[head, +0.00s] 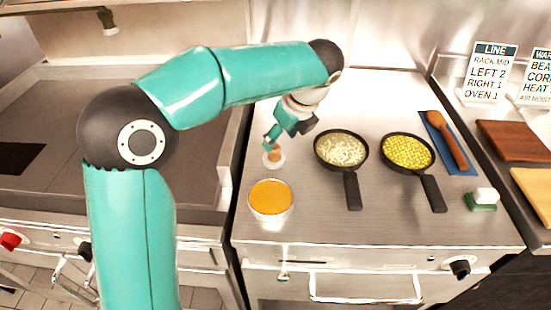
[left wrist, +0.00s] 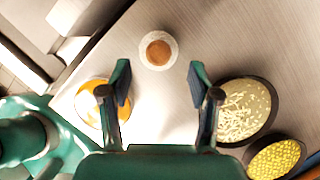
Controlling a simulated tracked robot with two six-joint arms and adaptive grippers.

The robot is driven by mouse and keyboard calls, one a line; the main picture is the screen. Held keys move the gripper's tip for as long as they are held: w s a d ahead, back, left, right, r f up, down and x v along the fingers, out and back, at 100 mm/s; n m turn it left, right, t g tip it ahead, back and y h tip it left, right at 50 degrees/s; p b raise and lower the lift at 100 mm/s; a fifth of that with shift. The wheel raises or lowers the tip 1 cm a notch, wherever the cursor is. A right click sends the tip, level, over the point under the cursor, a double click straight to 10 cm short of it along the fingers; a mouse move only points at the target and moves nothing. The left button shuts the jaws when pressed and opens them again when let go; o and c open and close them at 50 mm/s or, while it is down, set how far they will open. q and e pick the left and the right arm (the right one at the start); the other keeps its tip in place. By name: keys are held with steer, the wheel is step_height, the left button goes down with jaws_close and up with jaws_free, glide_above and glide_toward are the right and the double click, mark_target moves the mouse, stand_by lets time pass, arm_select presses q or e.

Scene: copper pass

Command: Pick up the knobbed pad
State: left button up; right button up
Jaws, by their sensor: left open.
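The knobbed pad, a small pale round disc with a brown knob on top, stands on the steel counter (head: 320,225) below my left gripper (head: 274,138). In the left wrist view the pad (left wrist: 158,50) lies just beyond the fingertips, roughly centred between them. My left gripper (left wrist: 159,82) is open, with nothing between its fingers. In the head view its fingers are just above the knob and partly overlap it, so the exact gap is unclear. My right gripper is in neither view.
A bowl of orange food (head: 270,198) is close in front of the pad. A pan of pale shreds (head: 341,150) and a pan of yellow kernels (head: 407,153) stand to its right. Farther right are a wooden spoon (head: 447,140) on a blue cloth and a green-and-white block (head: 482,200).

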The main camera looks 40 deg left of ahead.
mark_target(275, 148)
arm_select(q)
steer(key=shift+x, duration=2.95)
jaws_close()
steer(key=shift+r, duration=0.1)
step_height(275, 148, up, 20)
steer(key=p, duration=0.4)
